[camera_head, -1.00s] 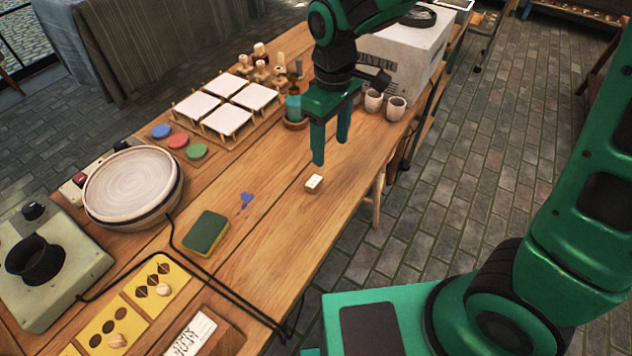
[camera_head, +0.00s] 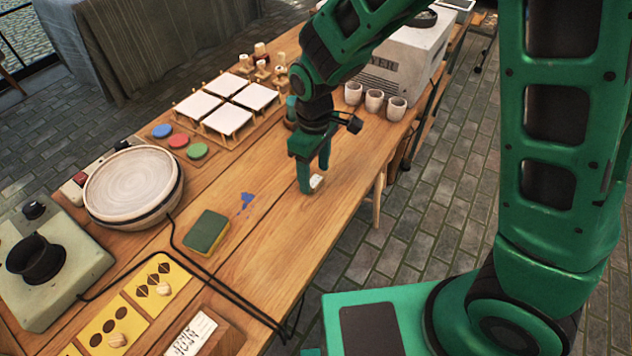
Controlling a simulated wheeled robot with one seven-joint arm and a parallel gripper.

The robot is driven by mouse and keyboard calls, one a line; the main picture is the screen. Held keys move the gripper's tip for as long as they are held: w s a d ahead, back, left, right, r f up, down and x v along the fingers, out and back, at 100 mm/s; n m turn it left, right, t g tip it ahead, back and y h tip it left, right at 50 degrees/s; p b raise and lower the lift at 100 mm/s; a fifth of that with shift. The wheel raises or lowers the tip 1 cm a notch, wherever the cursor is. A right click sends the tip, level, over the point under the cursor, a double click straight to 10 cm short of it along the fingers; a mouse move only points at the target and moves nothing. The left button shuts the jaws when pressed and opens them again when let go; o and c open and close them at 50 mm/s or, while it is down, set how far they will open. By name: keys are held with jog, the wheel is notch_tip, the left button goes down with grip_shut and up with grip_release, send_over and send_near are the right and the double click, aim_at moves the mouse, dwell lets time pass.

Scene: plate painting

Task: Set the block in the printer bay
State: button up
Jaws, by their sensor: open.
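A small white block (camera_head: 317,181) lies on the wooden table, right of the blue paint splash. My gripper (camera_head: 314,182) is lowered over it, fingers pointing down near the table top. The near finger partly hides the block, which shows between the two fingers. The jaws are open, and I cannot tell whether a finger touches the block. I cannot tell for sure which thing is the printer bay.
A green and yellow sponge (camera_head: 206,232), a round banding wheel (camera_head: 133,185) and yellow pattern cards (camera_head: 157,287) lie to the left. White tiles (camera_head: 227,119) stand on pegs behind. Cups (camera_head: 374,100) stand by the dryer box (camera_head: 400,65). Table around the block is clear.

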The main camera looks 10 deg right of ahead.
jog(key=shift+f, duration=0.9)
jog(key=c, duration=1.2)
